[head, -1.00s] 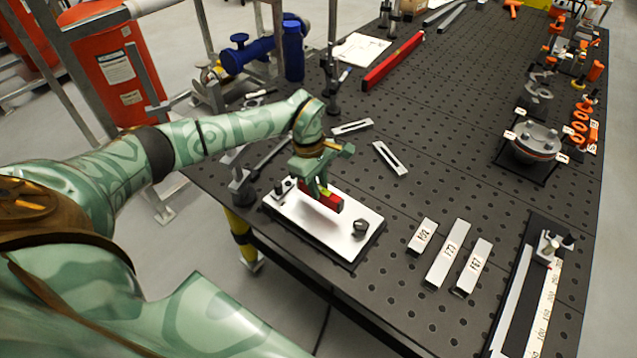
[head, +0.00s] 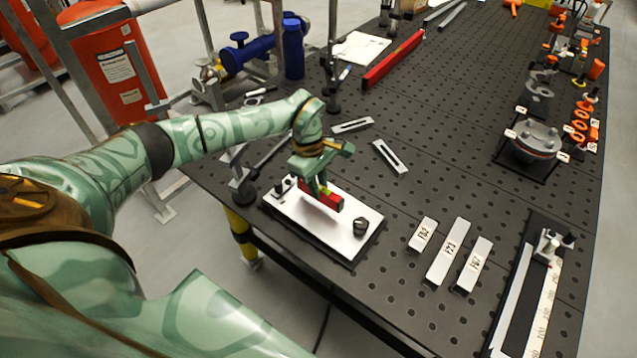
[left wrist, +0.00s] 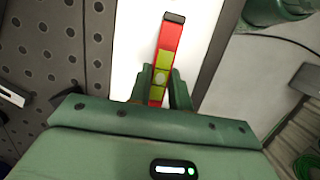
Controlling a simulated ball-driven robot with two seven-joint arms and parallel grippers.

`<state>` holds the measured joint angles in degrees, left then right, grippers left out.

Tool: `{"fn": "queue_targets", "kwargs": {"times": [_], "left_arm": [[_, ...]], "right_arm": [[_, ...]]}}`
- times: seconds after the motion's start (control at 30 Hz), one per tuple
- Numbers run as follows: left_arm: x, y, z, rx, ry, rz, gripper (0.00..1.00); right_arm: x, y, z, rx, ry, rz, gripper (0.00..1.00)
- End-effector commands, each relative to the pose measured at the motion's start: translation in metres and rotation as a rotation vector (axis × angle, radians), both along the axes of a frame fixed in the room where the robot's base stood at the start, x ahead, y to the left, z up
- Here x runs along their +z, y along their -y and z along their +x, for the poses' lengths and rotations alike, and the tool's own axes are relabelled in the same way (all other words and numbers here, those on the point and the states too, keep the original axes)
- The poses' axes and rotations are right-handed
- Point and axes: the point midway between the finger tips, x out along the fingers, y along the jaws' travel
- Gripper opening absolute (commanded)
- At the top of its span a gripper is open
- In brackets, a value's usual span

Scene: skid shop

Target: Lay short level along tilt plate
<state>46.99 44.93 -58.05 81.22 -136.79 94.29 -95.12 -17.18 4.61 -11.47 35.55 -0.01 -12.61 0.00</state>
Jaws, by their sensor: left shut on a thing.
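The tilt plate (head: 340,236) is a white rectangular plate near the table's front left edge, with a dark knob at its right end and small posts at its left end. The short level (head: 333,201) is red with a black end cap and lies lengthwise along the plate, at or just above its surface; I cannot tell whether it touches. My left gripper (head: 320,188) is shut on the level from above. In the left wrist view the level (left wrist: 168,60) shows its yellow-green vial between the two fingers (left wrist: 160,88), over the white plate (left wrist: 136,40). My right gripper is not in view.
Several marked metal blocks (head: 448,252) lie right of the plate, and a ruler fixture (head: 540,305) is at the front right. Two slotted bars (head: 389,157) lie behind the plate. A long red level (head: 393,61) and a flange (head: 536,143) are farther back. The table's middle is clear.

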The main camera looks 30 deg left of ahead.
Motion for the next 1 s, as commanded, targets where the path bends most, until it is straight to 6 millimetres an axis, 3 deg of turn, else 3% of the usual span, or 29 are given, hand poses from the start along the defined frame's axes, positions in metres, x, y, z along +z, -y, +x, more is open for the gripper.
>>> {"fn": "queue_targets", "kwargs": {"times": [1.0], "left_arm": [[-0.018,0.000,0.000,0.000,0.000,-0.001,0.00]], "right_arm": [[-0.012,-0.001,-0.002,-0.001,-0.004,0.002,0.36]]}}
